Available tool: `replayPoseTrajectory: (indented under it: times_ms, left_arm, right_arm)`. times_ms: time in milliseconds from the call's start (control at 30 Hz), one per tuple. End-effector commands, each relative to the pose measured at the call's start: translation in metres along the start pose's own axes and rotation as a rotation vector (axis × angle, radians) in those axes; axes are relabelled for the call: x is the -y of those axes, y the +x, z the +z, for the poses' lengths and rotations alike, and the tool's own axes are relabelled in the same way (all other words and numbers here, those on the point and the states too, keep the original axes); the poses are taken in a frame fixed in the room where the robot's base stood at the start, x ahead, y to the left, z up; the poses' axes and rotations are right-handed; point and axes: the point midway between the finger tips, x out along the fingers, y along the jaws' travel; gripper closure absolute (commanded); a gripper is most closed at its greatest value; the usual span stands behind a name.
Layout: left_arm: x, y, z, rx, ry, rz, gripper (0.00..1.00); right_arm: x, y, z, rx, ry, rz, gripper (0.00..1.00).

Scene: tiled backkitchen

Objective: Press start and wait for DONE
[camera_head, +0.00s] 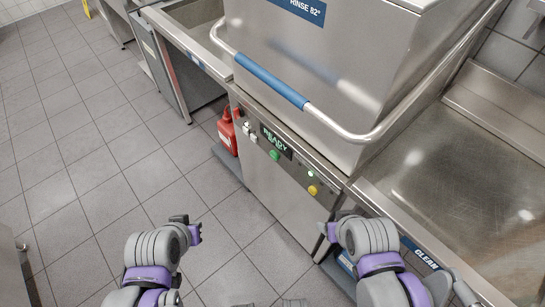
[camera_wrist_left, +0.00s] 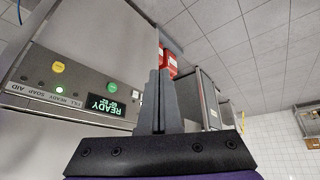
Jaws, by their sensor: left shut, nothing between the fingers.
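The dishwasher's front panel (camera_head: 265,180) carries a display (camera_head: 277,141) that reads READY, with a smaller second line. A green button (camera_head: 274,155) sits just below the display, and a yellow button (camera_head: 312,190) is farther right. In the left wrist view the display (camera_wrist_left: 112,104), green button (camera_wrist_left: 110,88) and yellow button (camera_wrist_left: 58,67) appear upside down. My left gripper (camera_head: 196,233) is over the floor in front of the panel, apart from it. Its fingers (camera_wrist_left: 162,100) are shut and empty. My right gripper (camera_head: 325,242) is near the machine's right front; its fingers are too unclear to judge.
The hood (camera_head: 330,60) with its blue-gripped handle (camera_head: 270,80) looks lowered. A red container (camera_head: 228,132) stands at the machine's left. A steel sink unit (camera_head: 185,45) is farther left, a steel counter (camera_head: 460,170) right. The tiled floor (camera_head: 90,150) at left is clear.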

Motion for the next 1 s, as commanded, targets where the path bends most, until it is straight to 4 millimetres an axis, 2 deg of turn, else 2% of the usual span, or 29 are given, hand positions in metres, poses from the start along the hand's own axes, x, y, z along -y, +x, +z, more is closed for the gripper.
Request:
replayPoseTrajectory:
  times_ms: [33,100,300,400,500,600,700,800,1000]
  left_arm:
    - [-0.009,0.019,-0.005,-0.035,-0.011,0.031,1.0]
    - [-0.025,0.045,-0.022,-0.111,-0.039,0.089,1.0]
    - [-0.076,0.122,-0.078,-0.379,-0.183,0.273,1.0]
    - [-0.096,0.159,-0.097,-0.506,-0.28,0.351,1.0]
    - [-0.108,0.195,-0.108,-0.62,-0.386,0.413,1.0]
    - [-0.114,0.226,-0.11,-0.713,-0.489,0.455,1.0]
    - [-0.115,0.25,-0.108,-0.78,-0.572,0.479,1.0]
    - [-0.114,0.264,-0.104,-0.825,-0.631,0.49,1.0]
    - [-0.112,0.271,-0.102,-0.854,-0.671,0.496,1.0]
  right_arm:
    - [0.0,0.013,0.011,0.008,0.0,0.0,0.34]
    - [0.0,0.027,0.023,0.015,0.0,0.0,0.34]
    - [0.0,0.069,0.052,0.033,0.0,0.0,0.34]
    - [0.0,0.09,0.064,0.04,0.0,0.0,0.34]
    - [0.0,0.111,0.074,0.048,0.0,0.0,0.34]
    - [0.0,0.129,0.083,0.055,0.0,0.0,0.34]
    - [0.0,0.143,0.089,0.06,0.0,0.0,0.34]
    - [0.0,0.151,0.093,0.063,0.0,0.0,0.34]
    - [0.0,0.154,0.094,0.064,0.0,0.0,0.34]
